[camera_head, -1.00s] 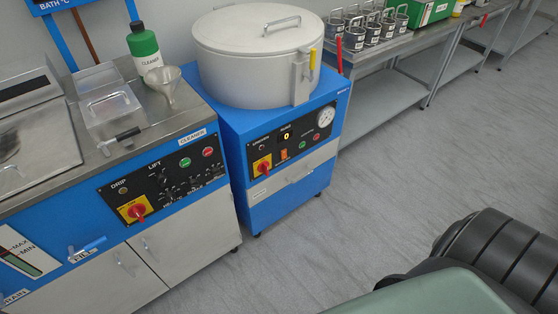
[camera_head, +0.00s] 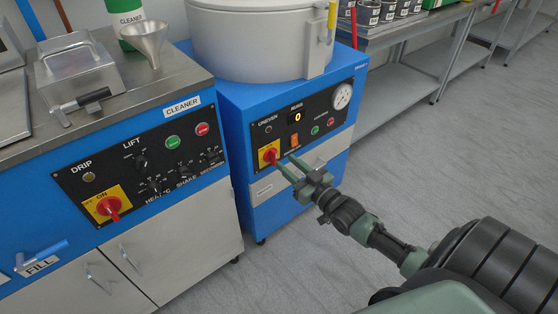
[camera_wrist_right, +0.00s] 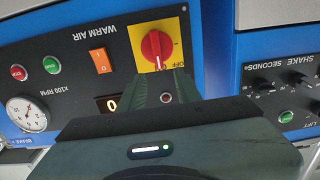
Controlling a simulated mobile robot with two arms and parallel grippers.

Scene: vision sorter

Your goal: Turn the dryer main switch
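The dryer main switch (camera_head: 268,155) is a red rotary knob on a yellow plate, at the left of the black panel on the blue dryer (camera_head: 234,120). It also shows in the upside-down right wrist view (camera_wrist_right: 157,46), with a white mark on its handle and an OFF label beside it. My right gripper (camera_head: 284,161) is open, with its two green fingers apart and their tips close to the knob. In the right wrist view the fingers (camera_wrist_right: 164,82) end at the knob's edge; whether they touch it I cannot tell. My left gripper is out of view.
The cleaner unit (camera_head: 150,85) stands left of the dryer and has a similar red switch (camera_head: 113,207) on yellow. A round lidded drum (camera_head: 250,40) sits on the dryer. A steel bench (camera_head: 390,40) stands at right. The floor in front is clear.

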